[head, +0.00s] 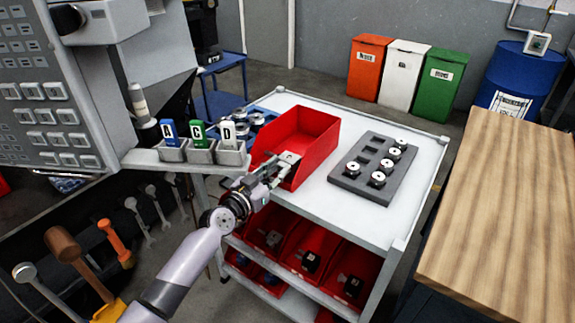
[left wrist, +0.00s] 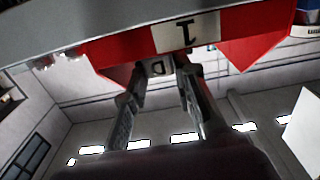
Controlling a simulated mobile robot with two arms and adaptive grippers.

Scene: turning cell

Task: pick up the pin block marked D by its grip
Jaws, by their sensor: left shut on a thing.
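My left gripper (head: 282,170) is at the near left side of the red open bin (head: 316,135), over the cart top. A white piece also marked D (head: 228,131) stands in a grey pocket on the shelf at left, beside a green C and a blue A. My right gripper is not in view.
A dark grey tray (head: 350,184) with several round metal parts lies to the right. A wooden table (head: 500,200) stands further right. Several hand tools hang at lower left.

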